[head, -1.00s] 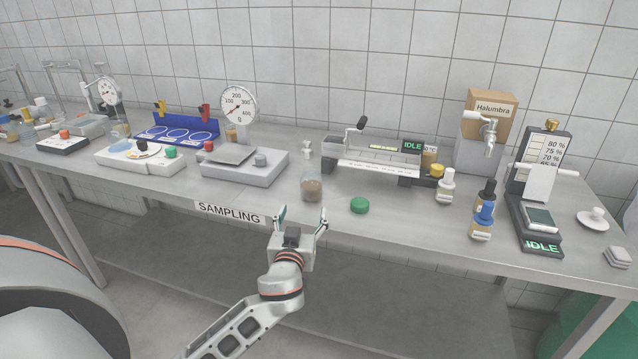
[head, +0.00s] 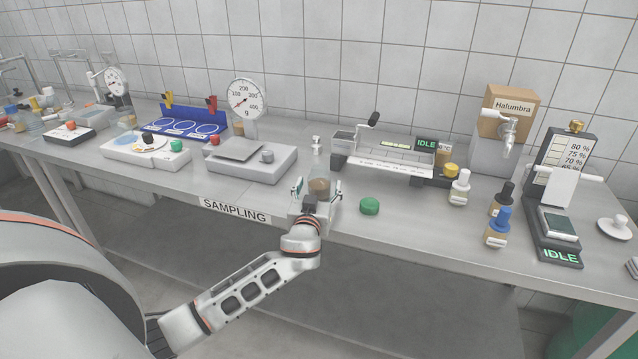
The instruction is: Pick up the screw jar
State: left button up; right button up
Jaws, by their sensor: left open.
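The screw jar (head: 319,176) is a clear, lidless-looking jar with brown material in its lower part. It stands upright near the front edge of the bench, above and right of the SAMPLING label. My left gripper (head: 317,189) is open, with one finger to each side of the jar's lower part. Whether the fingers touch the glass cannot be told. The gripper hides the jar's base. A green screw lid (head: 369,206) lies on the bench just right of the gripper. My right gripper is not in view.
A scale with a round dial (head: 245,101) stands left of the jar. A device marked IDLE (head: 390,158) stands behind and right. Dropper bottles (head: 497,228) stand farther right. The steel bench (head: 420,225) is bare around the green lid.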

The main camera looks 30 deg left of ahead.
pick_arm(q)
jog(key=shift+w+a+f, duration=0.15)
jog(key=shift+w+a, duration=0.15)
jog(key=shift+w, duration=0.3)
jog(key=c, duration=1.4)
jog(key=shift+c, duration=0.2)
jog(key=shift+r, duration=0.25)
